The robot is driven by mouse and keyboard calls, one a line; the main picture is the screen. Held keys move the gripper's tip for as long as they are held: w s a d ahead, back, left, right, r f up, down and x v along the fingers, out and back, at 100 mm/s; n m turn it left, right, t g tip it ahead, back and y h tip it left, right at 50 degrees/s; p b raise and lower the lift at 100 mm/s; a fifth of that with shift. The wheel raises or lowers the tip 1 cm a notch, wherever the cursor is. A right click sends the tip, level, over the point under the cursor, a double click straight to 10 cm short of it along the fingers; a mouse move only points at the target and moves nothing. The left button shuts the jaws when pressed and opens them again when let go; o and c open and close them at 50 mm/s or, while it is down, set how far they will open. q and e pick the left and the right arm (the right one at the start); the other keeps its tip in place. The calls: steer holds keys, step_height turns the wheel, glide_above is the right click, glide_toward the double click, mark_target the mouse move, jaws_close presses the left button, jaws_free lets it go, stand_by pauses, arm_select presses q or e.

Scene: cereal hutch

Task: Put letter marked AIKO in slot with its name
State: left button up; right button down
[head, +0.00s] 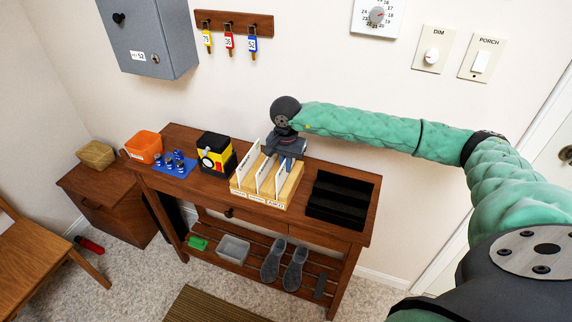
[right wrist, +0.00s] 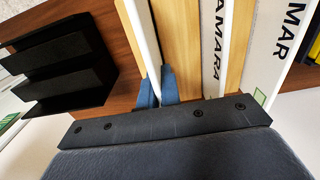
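The wooden letter sorter (head: 296,186) stands on the console table, with name labels along its front. The right-hand label (head: 275,203) appears to read AIKO. White letters stand upright in it, at the left (head: 247,162), in the middle (head: 265,172) and at the right (head: 281,178). My right gripper (head: 290,161) is over the right-hand slot. In the right wrist view its blue fingertips (right wrist: 158,88) close around a white letter (right wrist: 143,42) seen edge-on; its name cannot be read. My left gripper is out of view.
A black stepped tray (head: 342,198) is right of the sorter; it also shows in the wrist view (right wrist: 60,65). A yellow-black box (head: 215,155), blue mat (head: 174,166) and orange bin (head: 143,147) stand to the left. The wall is close behind.

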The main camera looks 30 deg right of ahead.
stand_by(0.3)
steer(key=c, duration=1.1)
jaws_free()
steer(key=shift+r+p, duration=0.35)
steer(key=shift+r, duration=2.15)
